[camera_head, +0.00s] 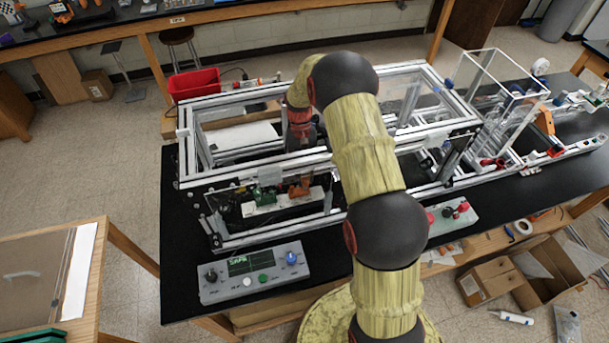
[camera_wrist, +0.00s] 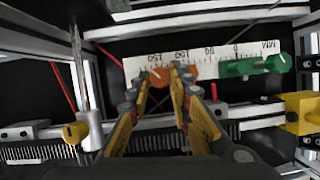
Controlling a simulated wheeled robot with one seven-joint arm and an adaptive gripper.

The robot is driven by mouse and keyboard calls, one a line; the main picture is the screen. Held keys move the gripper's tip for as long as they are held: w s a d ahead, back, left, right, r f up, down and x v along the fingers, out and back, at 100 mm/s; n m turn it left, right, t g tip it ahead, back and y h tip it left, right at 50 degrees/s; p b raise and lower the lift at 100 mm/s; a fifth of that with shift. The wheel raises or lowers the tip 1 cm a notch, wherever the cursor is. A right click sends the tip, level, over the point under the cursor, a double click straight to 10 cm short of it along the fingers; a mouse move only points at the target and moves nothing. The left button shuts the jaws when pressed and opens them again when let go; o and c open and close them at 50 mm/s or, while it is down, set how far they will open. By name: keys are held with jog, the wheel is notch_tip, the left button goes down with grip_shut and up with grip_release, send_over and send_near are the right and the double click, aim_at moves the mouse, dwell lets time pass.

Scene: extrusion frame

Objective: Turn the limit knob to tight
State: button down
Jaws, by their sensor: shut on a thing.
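A grey control panel (camera_head: 252,273) lies on the black bench in front of the frame in the head view. It has a black knob (camera_head: 211,275) at left, a blue knob (camera_head: 291,257) at right and a screen reading "SAFE". Its small labels are unreadable, so I cannot tell which knob is the limit knob. My gripper (camera_wrist: 163,82) is away from the panel, inside the extrusion frame. It is shut on an orange block (camera_wrist: 160,74) at a white millimetre scale (camera_wrist: 218,50). In the head view my arm partly hides the frame.
A green block (camera_wrist: 256,66) sits farther right along the scale. Frame bars (camera_head: 270,236) stand between my gripper and the panel. A red-button box (camera_head: 452,216) is right of my arm. A red bin (camera_head: 194,84) stands behind the frame.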

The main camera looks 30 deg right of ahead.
dwell(0.5)
jog(key=c, duration=1.6)
grip_release()
jog(key=shift+r, duration=0.1)
jog(key=v, duration=1.1)
jog(key=shift+w+r, duration=0.2)
jog(key=shift+r, duration=0.15)
